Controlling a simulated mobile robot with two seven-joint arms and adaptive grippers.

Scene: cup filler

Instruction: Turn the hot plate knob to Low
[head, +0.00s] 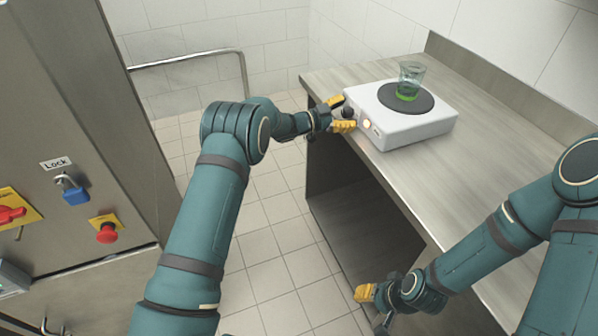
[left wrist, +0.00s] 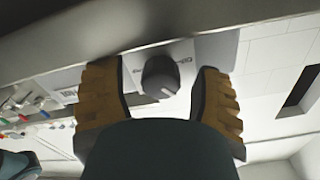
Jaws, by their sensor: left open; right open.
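The white hot plate (head: 400,125) sits on the metal counter, with a dark round heating disc (head: 385,97) on top. A clear glass with green liquid (head: 410,82) stands on the disc. The dark knob (left wrist: 160,76) is on the hot plate's front panel; a light glows beside it in the head view. My left gripper (head: 341,114) is open at the panel; in the left wrist view its yellow fingers (left wrist: 160,95) lie on either side of the knob, with gaps showing. The knob's setting cannot be read. My right gripper (head: 375,308) is low before the counter, open and empty.
The metal counter (head: 440,190) has bare room in front of and right of the hot plate. A steel cabinet (head: 85,130) with a blue padlock (head: 73,192) and red stop button (head: 107,233) stands at the left. A wall rail (head: 190,58) is behind.

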